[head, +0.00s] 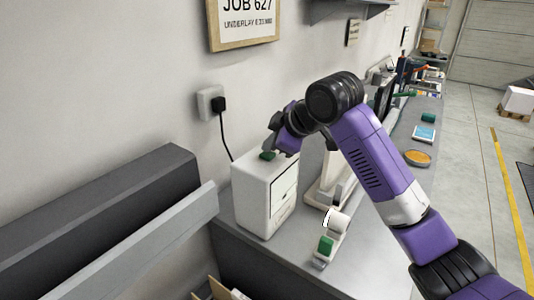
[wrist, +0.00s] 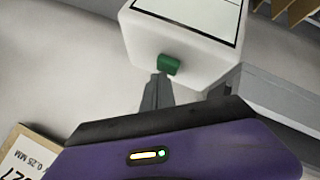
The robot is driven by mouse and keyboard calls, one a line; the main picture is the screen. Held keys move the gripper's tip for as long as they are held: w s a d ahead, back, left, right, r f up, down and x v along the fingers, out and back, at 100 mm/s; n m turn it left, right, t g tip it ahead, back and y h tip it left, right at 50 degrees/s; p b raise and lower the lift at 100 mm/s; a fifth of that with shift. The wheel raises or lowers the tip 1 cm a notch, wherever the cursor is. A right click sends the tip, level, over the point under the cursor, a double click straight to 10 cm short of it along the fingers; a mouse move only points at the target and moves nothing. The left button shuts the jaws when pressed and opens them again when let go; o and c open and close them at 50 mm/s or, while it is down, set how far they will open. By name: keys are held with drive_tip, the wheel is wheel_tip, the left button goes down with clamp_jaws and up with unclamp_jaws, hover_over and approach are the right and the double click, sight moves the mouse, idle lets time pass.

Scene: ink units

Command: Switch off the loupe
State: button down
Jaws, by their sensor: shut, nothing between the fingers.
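A white box (head: 255,197) with a dark-edged front panel stands on the grey bench, and I take it for the loupe, though no label shows. A green switch (head: 268,155) sits on its top; in the wrist view the switch (wrist: 168,64) stands out from the white casing (wrist: 190,40). My gripper (head: 272,148) is over the box top, right at the switch. In the wrist view its fingers (wrist: 160,78) are shut with nothing between them, and their tips overlap the switch's lower edge. I cannot tell whether they touch it.
A black plug in a wall socket (head: 210,103) has a cord running down behind the box. A small device with a white roll and green part (head: 326,245) stands to the box's right. An orange dish (head: 418,158) lies farther along the bench. A grey rail (head: 130,250) is at left.

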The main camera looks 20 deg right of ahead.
sight(270, 155)
drive_tip(key=shift+f, duration=0.1)
idle(0.4)
drive_tip(key=shift+f, duration=0.35)
drive_tip(key=shift+r, duration=0.15)
drive_tip(key=shift+r+p, duration=0.3)
drive_tip(key=shift+p, duration=0.15)
wheel_tip(270, 155, up, 6)
drive_tip(key=p, duration=0.5)
idle(0.3)
